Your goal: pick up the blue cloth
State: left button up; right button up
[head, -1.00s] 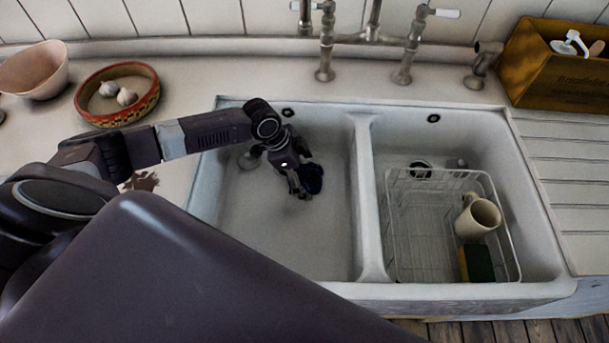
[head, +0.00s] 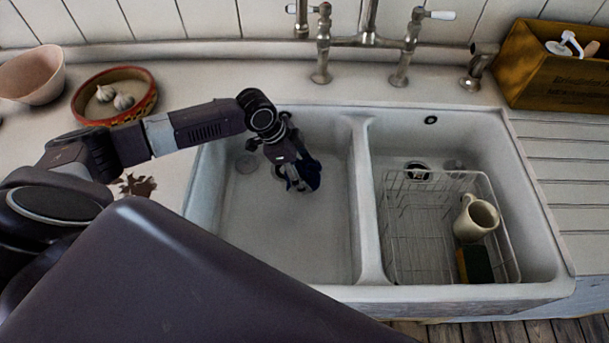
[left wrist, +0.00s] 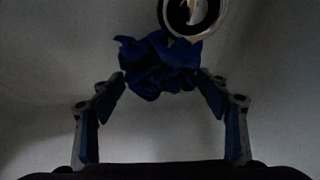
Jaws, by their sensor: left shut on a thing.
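The blue cloth (head: 309,172) is a dark blue crumpled bundle in the left basin of the sink. In the left wrist view the cloth (left wrist: 160,66) is bunched between the two fingertips. My left gripper (head: 297,184) reaches down into the left basin and is shut on the cloth; it also shows in the left wrist view (left wrist: 162,80). In the head view the gripper hides part of the cloth. I cannot tell whether the cloth touches the basin floor. My right gripper is not in view.
The sink's divider (head: 367,200) stands right of the gripper. The right basin holds a wire rack (head: 405,235) with a cream mug (head: 476,219) and a sponge (head: 475,265). The tap (head: 368,40) rises behind.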

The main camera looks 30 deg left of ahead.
pick_arm(q)
notch_tip(320, 180, up, 16)
jog(key=shift+r+b, duration=0.25)
jog(key=shift+b, duration=0.05)
notch_tip(320, 180, up, 5)
jog(key=p, duration=0.6)
send_over(304, 170)
jog(key=shift+d, duration=0.1)
dwell(0.5)
